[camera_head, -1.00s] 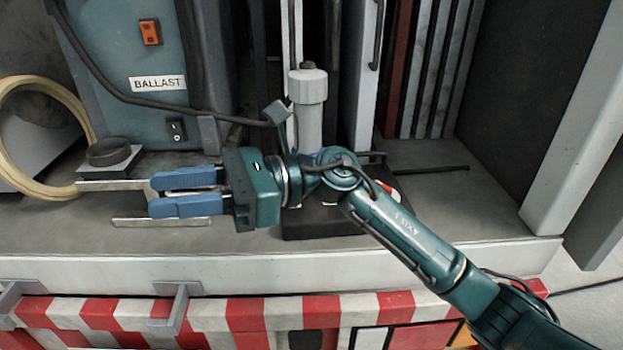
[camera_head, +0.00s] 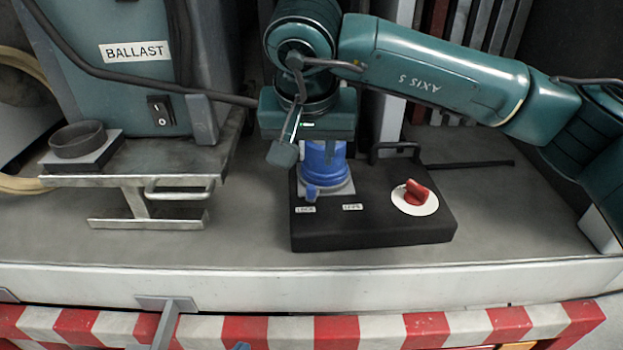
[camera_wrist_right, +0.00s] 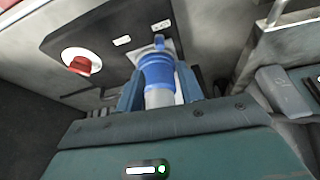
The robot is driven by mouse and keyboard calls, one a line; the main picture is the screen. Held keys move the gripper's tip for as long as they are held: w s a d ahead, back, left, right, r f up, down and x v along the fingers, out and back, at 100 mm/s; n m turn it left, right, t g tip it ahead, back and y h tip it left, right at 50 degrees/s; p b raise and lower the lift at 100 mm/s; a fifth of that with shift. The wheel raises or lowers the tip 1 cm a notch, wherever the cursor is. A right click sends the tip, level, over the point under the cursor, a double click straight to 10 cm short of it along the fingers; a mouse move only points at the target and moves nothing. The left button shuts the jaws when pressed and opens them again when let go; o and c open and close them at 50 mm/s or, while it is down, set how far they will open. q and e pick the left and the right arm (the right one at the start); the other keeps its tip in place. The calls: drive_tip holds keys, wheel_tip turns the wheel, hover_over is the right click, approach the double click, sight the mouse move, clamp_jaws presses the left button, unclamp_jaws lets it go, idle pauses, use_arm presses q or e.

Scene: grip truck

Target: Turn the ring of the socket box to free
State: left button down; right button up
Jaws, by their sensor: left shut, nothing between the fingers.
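The black socket box (camera_head: 400,232) lies on the grey deck, with a red knob (camera_head: 416,192) on a white disc at its right. A blue ring (camera_head: 325,170) sits on its left part; its small lug (camera_head: 311,193) points toward the left label, LOCK (camera_head: 305,209). The right label (camera_head: 352,206) is small. My right gripper (camera_head: 322,150) is above the ring, pointing down. In the right wrist view its blue fingers stand either side of the blue ring (camera_wrist_right: 157,70) and grey plug body (camera_wrist_right: 159,98); contact is unclear. My left gripper (camera_head: 241,346) shows only a blue tip at the bottom edge.
The teal ballast unit (camera_head: 120,85) stands left, with a metal bracket (camera_head: 180,212) in front. A black cable (camera_head: 70,62) runs toward my right gripper. A black handle (camera_head: 395,148) rises behind the box. Deck in front is clear.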

sight(311, 187)
drive_tip(key=x, duration=1)
drive_tip(key=shift+r, duration=0.1)
clamp_jaws()
